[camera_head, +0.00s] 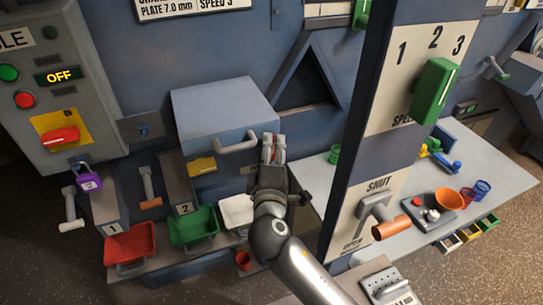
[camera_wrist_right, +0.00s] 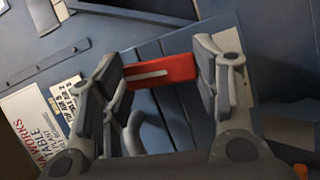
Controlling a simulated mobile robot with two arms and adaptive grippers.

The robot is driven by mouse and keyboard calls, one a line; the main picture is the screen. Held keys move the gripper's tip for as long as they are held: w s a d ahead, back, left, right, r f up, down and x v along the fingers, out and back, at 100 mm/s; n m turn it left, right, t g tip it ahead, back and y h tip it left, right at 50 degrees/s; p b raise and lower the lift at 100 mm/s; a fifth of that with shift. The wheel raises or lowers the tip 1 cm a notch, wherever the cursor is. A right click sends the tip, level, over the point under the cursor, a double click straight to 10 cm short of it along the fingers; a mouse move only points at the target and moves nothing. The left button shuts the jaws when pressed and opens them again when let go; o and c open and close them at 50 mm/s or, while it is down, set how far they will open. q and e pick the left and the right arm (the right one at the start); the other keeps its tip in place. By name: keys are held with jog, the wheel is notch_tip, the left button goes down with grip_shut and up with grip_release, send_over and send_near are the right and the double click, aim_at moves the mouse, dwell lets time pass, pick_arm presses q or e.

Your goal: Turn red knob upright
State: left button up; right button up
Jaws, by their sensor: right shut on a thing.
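My right gripper (camera_head: 273,146) reaches up from the bottom in the head view and is closed around a red knob. In the right wrist view the red knob (camera_wrist_right: 162,72) is a bar with a white line along it. It lies nearly crosswise between the two fingers of the right gripper (camera_wrist_right: 163,82), which press on its ends. In the head view only a bit of red shows between the fingers, so its angle there is hard to tell. A different red switch handle (camera_head: 61,137) sits on a yellow plate at the left. My left gripper is not in view.
A blue-grey box (camera_head: 218,98) with a grey handle (camera_head: 236,144) is left of the gripper. A post (camera_head: 352,150) with a green knob (camera_head: 435,90) and an orange-tipped lever (camera_head: 390,229) stands to the right. Red (camera_head: 131,242) and green (camera_head: 194,226) bins are lower left.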

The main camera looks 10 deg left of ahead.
jog(key=shift+f+n+t+b, duration=0.1)
jog(key=shift+n+t+b, duration=0.25)
jog(key=shift+n, duration=0.45)
jog(key=o, duration=1)
jog(key=v, duration=1.2)
jog(key=shift+f, duration=0.1)
